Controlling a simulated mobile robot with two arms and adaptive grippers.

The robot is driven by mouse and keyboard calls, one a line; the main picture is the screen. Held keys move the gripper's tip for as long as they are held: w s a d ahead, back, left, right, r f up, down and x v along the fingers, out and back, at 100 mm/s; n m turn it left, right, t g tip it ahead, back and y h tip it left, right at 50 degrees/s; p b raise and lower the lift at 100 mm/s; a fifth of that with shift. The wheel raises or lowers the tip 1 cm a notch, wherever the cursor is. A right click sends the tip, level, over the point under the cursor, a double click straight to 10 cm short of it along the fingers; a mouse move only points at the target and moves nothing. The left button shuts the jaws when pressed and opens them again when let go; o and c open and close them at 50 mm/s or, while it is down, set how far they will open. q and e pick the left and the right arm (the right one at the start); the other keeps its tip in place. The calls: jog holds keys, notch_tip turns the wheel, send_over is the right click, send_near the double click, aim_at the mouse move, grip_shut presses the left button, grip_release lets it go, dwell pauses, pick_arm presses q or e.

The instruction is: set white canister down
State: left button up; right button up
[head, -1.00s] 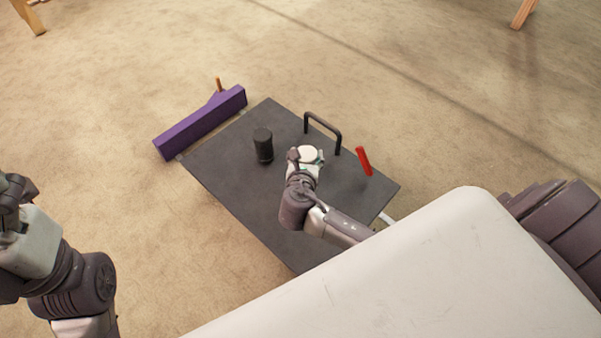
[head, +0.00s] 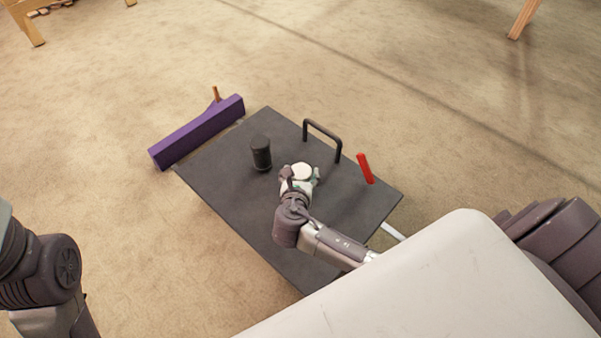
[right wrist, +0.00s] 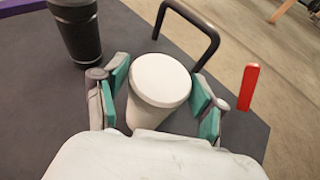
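The white canister (head: 302,172) is upright over the dark tabletop (head: 230,175), with its round lid facing up. It also shows in the right wrist view (right wrist: 160,82). My right gripper (head: 301,175) has one teal-padded finger on each side of the canister. In the right wrist view the fingers (right wrist: 160,90) look spread, with narrow dark gaps beside the canister's body. The canister's base is hidden, so its contact with the tabletop cannot be seen directly. Only part of my left arm shows at the left edge of the head view; its gripper is out of frame.
A black canister (head: 261,153) stands left of the white one. A black bar handle (head: 322,130) rises from the far side, with a red piece (head: 365,168) to its right. A purple beam (head: 197,132) lies along the left edge. The near-left tabletop is clear.

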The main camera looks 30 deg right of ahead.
jog(key=shift+o, duration=0.7)
